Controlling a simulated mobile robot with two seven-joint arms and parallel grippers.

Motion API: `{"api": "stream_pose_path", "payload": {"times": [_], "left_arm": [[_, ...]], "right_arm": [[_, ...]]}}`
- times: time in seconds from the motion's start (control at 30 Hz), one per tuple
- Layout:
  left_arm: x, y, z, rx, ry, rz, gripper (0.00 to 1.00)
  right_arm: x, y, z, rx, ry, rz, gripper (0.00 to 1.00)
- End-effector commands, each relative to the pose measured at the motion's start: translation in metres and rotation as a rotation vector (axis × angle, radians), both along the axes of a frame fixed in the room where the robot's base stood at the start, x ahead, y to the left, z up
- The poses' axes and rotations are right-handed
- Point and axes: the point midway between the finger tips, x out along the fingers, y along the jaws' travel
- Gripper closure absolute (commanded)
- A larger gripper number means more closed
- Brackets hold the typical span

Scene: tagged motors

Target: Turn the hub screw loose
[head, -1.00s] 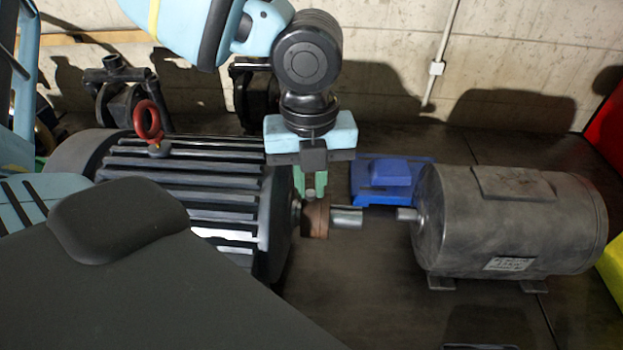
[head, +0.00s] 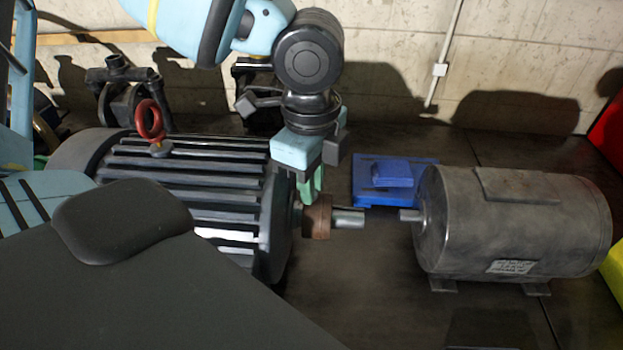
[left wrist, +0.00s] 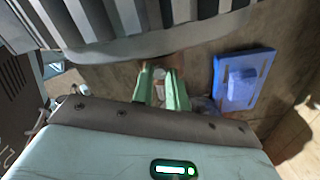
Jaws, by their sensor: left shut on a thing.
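The rust-brown hub (head: 318,219) sits on the shaft (head: 348,218) of the large ribbed dark motor (head: 190,165). My left gripper (head: 312,190) points down from above, with its green fingertips at the top of the hub. It is shut on the hub screw, which the fingers hide in the head view. In the left wrist view the green fingers (left wrist: 161,88) stand close together beside the motor's ribbed end, with a small pale and brownish patch between them. My right gripper is not in view.
A grey cylindrical motor (head: 515,225) lies to the right, its short shaft facing the hub across a gap. A blue block (head: 392,180) sits behind the gap. A concrete wall (head: 530,45) closes the back.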

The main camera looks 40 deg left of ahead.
Motion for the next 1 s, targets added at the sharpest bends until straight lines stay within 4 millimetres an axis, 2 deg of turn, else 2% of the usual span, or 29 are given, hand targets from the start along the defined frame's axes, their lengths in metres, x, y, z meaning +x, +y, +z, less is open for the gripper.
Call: {"api": "stream_pose_path", "payload": {"times": [1.0], "left_arm": [[-0.0033, 0.0001, -0.0053, 0.003, 0.009, 0.965, 1.0]], "right_arm": [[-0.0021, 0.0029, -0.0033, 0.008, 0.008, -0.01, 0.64]]}}
